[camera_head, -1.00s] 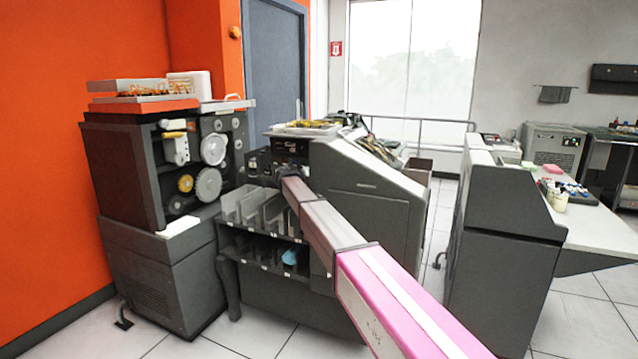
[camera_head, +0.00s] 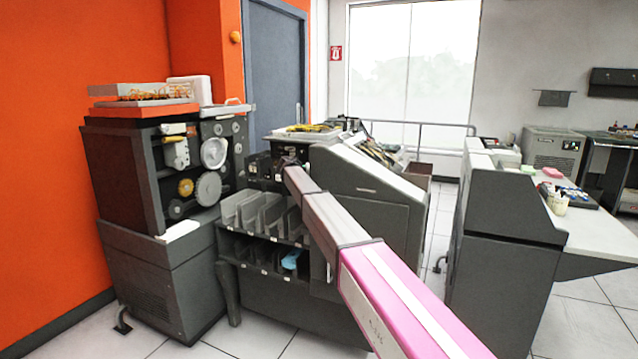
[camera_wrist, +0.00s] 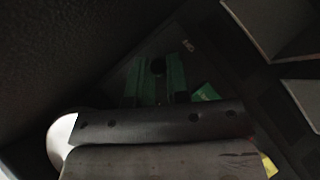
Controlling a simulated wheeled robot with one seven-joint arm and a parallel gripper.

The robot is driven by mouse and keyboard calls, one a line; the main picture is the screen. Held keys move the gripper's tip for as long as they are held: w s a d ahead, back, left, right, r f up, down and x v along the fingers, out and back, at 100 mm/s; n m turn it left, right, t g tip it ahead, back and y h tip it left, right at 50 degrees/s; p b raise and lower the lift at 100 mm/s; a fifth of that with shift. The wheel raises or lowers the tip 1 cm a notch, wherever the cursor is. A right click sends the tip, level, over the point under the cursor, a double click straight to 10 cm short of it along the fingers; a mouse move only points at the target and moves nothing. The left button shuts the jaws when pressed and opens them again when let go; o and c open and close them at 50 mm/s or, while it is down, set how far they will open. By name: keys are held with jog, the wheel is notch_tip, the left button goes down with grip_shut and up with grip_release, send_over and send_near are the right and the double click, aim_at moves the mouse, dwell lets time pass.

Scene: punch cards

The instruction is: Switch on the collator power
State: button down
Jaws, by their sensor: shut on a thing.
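The collator (camera_head: 375,200) is the dark grey machine in the middle of the head view, with card pockets (camera_head: 262,212) on its front left. Its dark panel (camera_head: 262,168) is above the pockets, partly behind my arm. In the dark wrist view, my gripper (camera_wrist: 157,80) shows as two greenish fingers against the machine. A small, dark, round part (camera_wrist: 158,67) sits between them, and the jaws are shut on it. I cannot tell for sure whether it is the power switch, or its position. In the head view my wrist hides the fingertips.
A machine with reels and gears (camera_head: 125,180) stands close on the left, against the orange wall. A grey desk unit (camera_head: 505,215) stands on the right. Pale pocket plates (camera_wrist: 270,25) show at the wrist view's upper right. Floor is clear between collator and desk.

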jog(key=c, duration=1.2)
grip_release()
jog(key=shift+o, duration=0.2)
jog(key=v, duration=1)
jog(key=shift+s+a+r, duration=0.15)
jog(key=shift+a+r, duration=0.05)
jog(key=shift+a, duration=0.05)
